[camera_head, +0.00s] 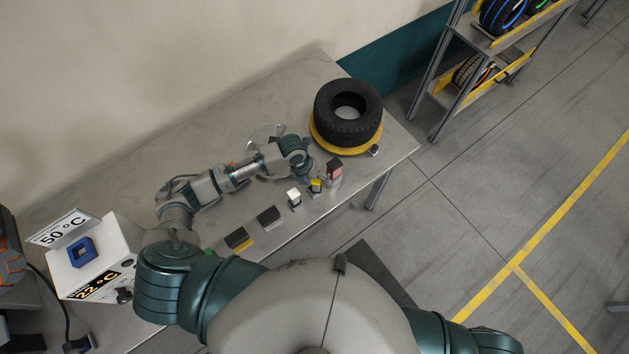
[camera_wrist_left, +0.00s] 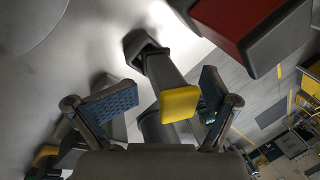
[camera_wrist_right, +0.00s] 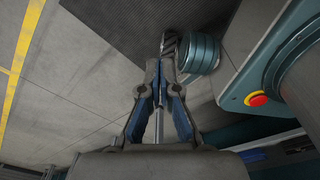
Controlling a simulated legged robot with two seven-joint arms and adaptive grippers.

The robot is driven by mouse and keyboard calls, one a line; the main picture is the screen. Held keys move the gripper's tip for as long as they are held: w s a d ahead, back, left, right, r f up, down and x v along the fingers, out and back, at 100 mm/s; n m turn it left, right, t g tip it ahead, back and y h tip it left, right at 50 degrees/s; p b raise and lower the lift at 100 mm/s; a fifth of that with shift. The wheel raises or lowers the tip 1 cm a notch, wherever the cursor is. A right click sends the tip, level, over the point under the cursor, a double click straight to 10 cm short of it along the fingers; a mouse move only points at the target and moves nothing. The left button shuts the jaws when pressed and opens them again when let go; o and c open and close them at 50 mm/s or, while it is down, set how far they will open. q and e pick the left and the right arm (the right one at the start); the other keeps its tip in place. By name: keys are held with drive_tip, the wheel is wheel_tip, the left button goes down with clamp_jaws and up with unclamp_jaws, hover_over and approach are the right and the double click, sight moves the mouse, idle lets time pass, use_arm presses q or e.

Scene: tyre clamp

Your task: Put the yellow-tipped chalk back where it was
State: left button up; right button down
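The yellow-tipped chalk (camera_head: 316,185) stands near the front edge of the table, between a white-topped piece and a red-topped piece. In the left wrist view its yellow end (camera_wrist_left: 179,104) and grey body (camera_wrist_left: 165,73) lie between the spread fingers of my left gripper (camera_wrist_left: 168,98). The fingers stand apart from it on both sides. Its far end meets a dark base (camera_wrist_left: 143,43). In the head view the left gripper is mostly hidden by its wrist. My right gripper (camera_wrist_right: 161,75) hangs over the floor, its fingertips together, with nothing seen held.
The red-topped piece (camera_head: 334,169) is close beside the left gripper. The white-topped piece (camera_head: 294,198) and two dark blocks (camera_head: 268,217) (camera_head: 238,239) line the front edge. A tyre (camera_head: 348,128) on a yellow ring is behind; a temperature box (camera_head: 92,265) is at left.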

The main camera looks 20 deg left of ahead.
use_arm(q)
drive_tip(key=shift+a, duration=0.35)
drive_tip(key=shift+r, duration=0.25)
drive_tip(key=v, duration=1.1)
drive_tip(key=shift+r+b, duration=0.2)
drive_tip(key=shift+b, duration=0.2)
use_arm(e)
drive_tip(key=shift+a+f, duration=0.3)
drive_tip(key=shift+a, duration=0.2)
use_arm(q)
drive_tip(key=shift+w+d, duration=0.1)
drive_tip(key=shift+d, duration=0.1)
use_arm(e)
drive_tip(key=shift+a, duration=0.1)
